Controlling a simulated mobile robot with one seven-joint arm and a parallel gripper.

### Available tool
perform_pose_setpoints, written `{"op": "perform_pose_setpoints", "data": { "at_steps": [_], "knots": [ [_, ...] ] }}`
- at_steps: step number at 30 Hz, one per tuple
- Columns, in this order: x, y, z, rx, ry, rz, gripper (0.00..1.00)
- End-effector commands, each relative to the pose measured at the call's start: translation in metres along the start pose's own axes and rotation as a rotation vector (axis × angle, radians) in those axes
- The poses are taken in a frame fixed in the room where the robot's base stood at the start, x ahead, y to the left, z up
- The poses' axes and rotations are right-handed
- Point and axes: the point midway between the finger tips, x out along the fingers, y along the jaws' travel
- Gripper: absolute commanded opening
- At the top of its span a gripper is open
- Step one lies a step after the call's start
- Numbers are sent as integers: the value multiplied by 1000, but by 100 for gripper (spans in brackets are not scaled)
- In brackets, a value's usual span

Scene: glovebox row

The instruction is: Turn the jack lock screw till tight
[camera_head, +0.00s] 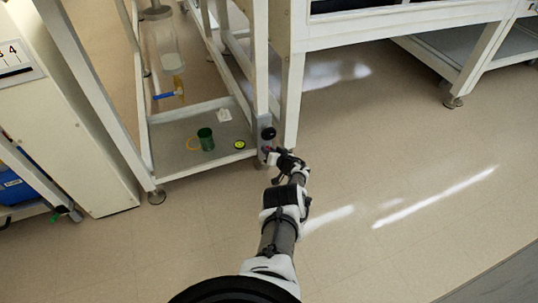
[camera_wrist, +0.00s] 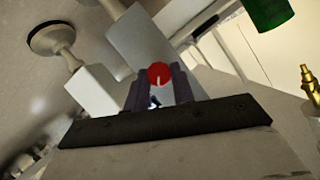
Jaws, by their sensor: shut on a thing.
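The jack lock screw shows in the wrist view as a round red knob (camera_wrist: 159,73) with a pale mark on its face. My gripper (camera_wrist: 158,86) is shut on it, one dark finger on each side. In the head view my gripper (camera_head: 274,157) is at the lower end of the frame's front right leg, beside a grey jack bracket (camera_head: 264,142) with a black ball (camera_head: 268,133) on top. The knob is mostly hidden there by my gripper. How tight the screw is cannot be seen.
The white frame's low shelf (camera_head: 170,163) left of my gripper holds a green mug (camera_head: 206,139), a yellow-black round item (camera_head: 240,144) and a small white item (camera_head: 224,115). A white bench leg (camera_head: 292,100) stands close on the right.

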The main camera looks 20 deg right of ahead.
Motion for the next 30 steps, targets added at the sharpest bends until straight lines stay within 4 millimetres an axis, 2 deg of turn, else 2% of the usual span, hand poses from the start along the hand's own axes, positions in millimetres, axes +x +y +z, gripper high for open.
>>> {"op": "perform_pose_setpoints", "data": {
  "at_steps": [15, 30],
  "knots": [
    [2, 5, 2, 366, 2, -152, 2],
    [1, 4, 0, 469, 0, -195, 2]
  ]
}}
